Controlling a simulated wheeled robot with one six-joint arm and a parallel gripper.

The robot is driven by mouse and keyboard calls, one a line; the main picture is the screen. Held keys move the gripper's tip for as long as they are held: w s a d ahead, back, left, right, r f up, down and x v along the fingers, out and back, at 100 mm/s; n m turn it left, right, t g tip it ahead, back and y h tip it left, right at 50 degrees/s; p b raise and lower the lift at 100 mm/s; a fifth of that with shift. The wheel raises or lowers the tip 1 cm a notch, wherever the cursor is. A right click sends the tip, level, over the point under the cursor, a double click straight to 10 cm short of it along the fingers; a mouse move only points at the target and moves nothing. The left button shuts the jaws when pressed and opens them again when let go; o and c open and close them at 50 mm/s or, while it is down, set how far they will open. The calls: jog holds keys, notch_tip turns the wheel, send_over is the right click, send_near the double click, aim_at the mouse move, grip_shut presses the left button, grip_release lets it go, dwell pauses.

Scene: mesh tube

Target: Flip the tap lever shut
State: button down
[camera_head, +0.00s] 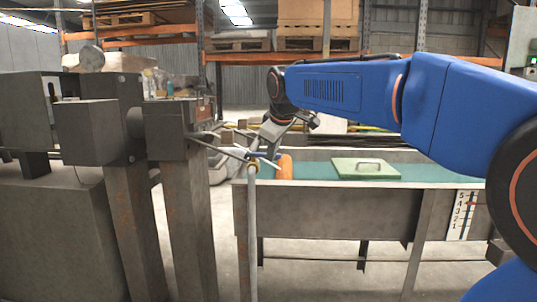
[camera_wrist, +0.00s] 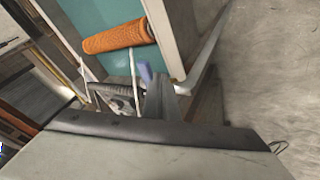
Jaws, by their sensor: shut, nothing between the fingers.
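The tap (camera_head: 252,166) sits at the top of a thin upright pipe in front of the green-topped trough. Its small blue-violet lever (camera_wrist: 145,71) shows in the wrist view beside my fingertips. My gripper (camera_head: 267,149) comes down from above right, shut and empty, with its tips close to the tap. In the wrist view its grey fingers (camera_wrist: 158,92) reach up towards the lever. I cannot tell whether they touch it, and they hide part of the tap. An orange mesh tube (camera_head: 285,167) is just right of the tap; it also shows in the wrist view (camera_wrist: 115,37).
Grey steel posts and boxes (camera_head: 90,130) stand close at the left. A thin rod (camera_head: 220,147) reaches from them towards the tap. Pallet racks stand behind.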

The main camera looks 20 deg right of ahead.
jog(key=shift+w+d, duration=0.45)
jog(key=shift+d, duration=0.2)
jog(key=shift+w+d+r, duration=0.1)
jog(key=shift+d, duration=0.05)
dwell(0.4)
